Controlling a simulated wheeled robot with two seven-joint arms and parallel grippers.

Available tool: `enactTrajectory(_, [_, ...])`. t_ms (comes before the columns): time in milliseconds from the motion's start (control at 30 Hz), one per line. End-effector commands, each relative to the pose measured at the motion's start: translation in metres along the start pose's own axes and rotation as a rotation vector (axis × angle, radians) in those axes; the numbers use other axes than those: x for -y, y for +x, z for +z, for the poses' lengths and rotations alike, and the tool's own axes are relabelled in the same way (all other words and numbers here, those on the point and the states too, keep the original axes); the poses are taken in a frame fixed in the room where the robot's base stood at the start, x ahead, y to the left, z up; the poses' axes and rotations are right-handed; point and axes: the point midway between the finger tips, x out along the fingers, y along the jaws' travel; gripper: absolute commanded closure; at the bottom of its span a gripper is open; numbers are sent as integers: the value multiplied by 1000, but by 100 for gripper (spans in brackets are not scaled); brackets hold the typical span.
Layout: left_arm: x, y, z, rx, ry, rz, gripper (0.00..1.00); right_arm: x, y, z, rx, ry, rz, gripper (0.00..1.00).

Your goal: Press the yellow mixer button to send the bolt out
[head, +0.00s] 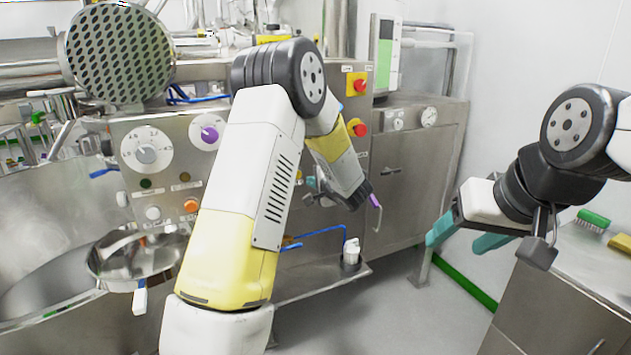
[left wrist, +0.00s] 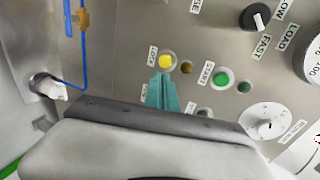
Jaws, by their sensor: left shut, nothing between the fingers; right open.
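The yellow button (left wrist: 167,62) shows in the left wrist view on a grey steel panel, beside a small label that seems to read LOCK. My left gripper (left wrist: 163,92) is shut and empty, its teal fingertips just below the button in that view. Whether they touch the panel I cannot tell; the button's face is uncovered. My right gripper (head: 467,236) is open and empty, in the air at the right. I see no bolt in either view.
A green button (left wrist: 220,78) labelled START and a white dial (left wrist: 267,124) are close by on the panel. A steel pan (head: 140,258) stands at left. A steel cabinet (head: 560,290) is below my right gripper.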

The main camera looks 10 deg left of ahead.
Motion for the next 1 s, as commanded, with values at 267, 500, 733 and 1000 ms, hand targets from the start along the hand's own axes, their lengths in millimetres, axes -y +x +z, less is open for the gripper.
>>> enactTrajectory(267, [0, -37, 0, 0, 0, 1, 100, 0, 0, 0, 1, 0, 0, 39])
enactTrajectory(500, [-1, -42, 0, 0, 1, 1, 100, 0, 0, 0, 1, 0, 0, 39])
enactTrajectory(733, [-1, -42, 0, 0, 1, 1, 100, 0, 0, 0, 1, 0, 0, 39])
enactTrajectory(1000, [-1, -42, 0, 0, 1, 1, 100, 0, 0, 0, 1, 0, 0, 39])
